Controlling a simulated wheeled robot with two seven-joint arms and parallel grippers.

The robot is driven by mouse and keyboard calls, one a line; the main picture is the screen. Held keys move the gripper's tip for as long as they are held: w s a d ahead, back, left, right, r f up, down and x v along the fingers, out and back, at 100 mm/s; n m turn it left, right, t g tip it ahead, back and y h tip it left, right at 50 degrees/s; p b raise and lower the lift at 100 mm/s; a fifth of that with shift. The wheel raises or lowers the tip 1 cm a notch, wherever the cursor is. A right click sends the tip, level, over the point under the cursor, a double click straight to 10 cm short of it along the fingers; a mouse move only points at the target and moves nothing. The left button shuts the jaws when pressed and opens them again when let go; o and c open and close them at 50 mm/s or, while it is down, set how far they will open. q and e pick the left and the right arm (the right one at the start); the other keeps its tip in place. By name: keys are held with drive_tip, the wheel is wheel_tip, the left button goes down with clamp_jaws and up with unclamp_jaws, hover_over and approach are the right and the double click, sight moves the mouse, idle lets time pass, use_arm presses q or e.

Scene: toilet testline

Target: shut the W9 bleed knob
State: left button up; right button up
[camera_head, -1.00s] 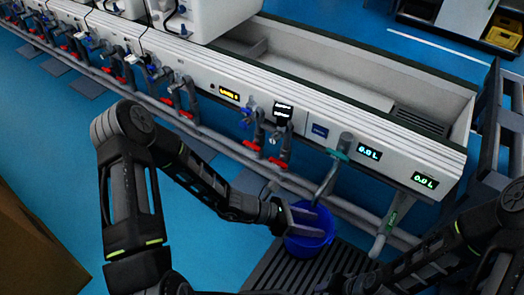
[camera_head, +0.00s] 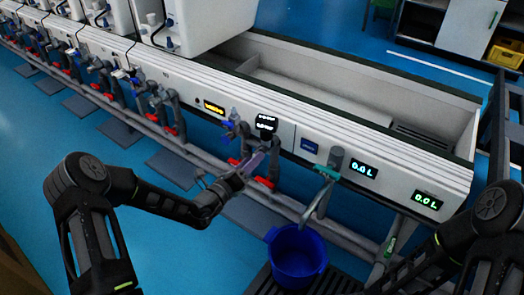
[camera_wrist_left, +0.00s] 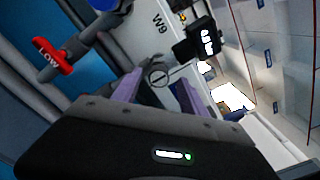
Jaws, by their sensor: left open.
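The W9 bleed knob looks to be the small round grey disc (camera_wrist_left: 158,76) with a dark line across it, under the W9 label in the left wrist view. My left gripper (camera_wrist_left: 160,84) is open, with its two purple fingers to either side of the disc in the picture. I cannot tell whether they touch it. In the head view my left gripper (camera_head: 252,166) is at the pipe fittings below the small black display (camera_head: 266,122). There the knob is not clear to see. Part of my right arm shows at the right edge, but not its gripper.
A red handle (camera_wrist_left: 52,55) and a blue fitting lie to the left in the wrist view. A black display block (camera_wrist_left: 195,42) is close above the knob. In the head view, a blue bucket (camera_head: 297,255) stands below a spout with a teal handle (camera_head: 326,172).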

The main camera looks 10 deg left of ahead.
sight(263, 150)
use_arm(q)
drive_tip(key=b+x, duration=0.2)
drive_tip(key=x, duration=0.3)
drive_tip(key=shift+w+f, duration=0.1)
drive_tip(key=shift+f, duration=0.05)
drive_tip(key=shift+w+d, duration=0.25)
drive_tip(key=shift+w, duration=0.25)
clamp_jaws()
